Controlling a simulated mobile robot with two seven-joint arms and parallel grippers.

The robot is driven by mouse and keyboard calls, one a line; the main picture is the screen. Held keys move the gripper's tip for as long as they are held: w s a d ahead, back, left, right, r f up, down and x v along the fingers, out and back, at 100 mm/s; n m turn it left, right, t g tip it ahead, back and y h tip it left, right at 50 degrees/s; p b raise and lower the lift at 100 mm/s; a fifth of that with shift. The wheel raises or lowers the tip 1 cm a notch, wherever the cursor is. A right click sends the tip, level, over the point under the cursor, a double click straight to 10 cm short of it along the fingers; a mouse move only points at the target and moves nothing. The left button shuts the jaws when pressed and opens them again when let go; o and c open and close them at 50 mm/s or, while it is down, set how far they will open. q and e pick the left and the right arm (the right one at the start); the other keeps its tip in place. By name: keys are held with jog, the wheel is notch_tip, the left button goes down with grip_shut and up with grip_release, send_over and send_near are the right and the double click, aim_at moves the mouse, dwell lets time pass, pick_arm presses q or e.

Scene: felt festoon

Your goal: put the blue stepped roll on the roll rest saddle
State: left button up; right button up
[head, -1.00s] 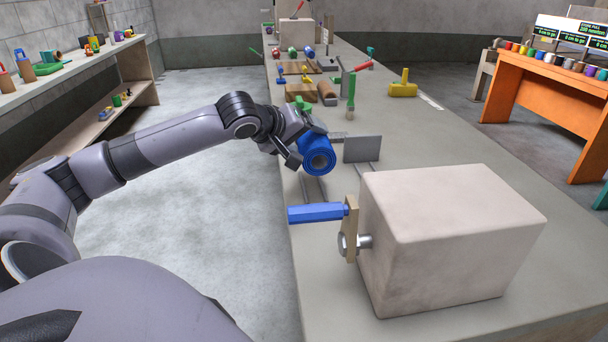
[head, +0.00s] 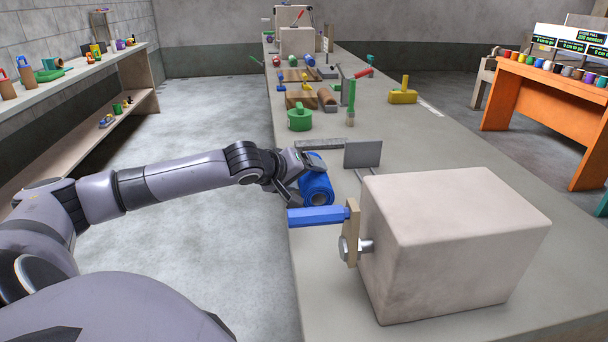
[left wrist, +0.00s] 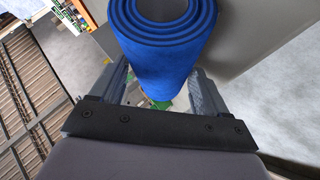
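The blue stepped roll (head: 317,190) is in the head view at the bench's left edge, its wound end facing me. It also shows in the left wrist view (left wrist: 165,60), between the two fingers. My left gripper (head: 300,180) is shut on it; the fingers also show in the left wrist view (left wrist: 162,88). A grey upright plate (head: 363,153) with a thin dark rail at its foot stands right of the roll; it looks like part of the roll rest saddle. The roll hides the rest of it, and I cannot tell whether they touch. My right gripper is not in view.
A large pale block (head: 455,245) stands close in front, with a blue-handled crank (head: 318,216) near the roll. Behind are a grey bar (head: 320,143), a green round object (head: 299,118), a green-handled tool (head: 351,100) and a yellow object (head: 403,92).

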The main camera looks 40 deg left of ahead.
pick_arm(q)
jog(key=o, duration=0.4)
jog(key=shift+r, duration=0.15)
jog(key=shift+s+a+r, duration=0.1)
jog(key=shift+s+r, duration=0.15)
jog(key=shift+s, duration=0.3)
jog(key=shift+v, duration=1)
jog(key=shift+b+v, duration=0.4)
jog(key=shift+v, duration=0.35)
jog(key=v, duration=0.7)
jog(key=shift+d+b, duration=0.2)
jog(key=shift+b, duration=0.25)
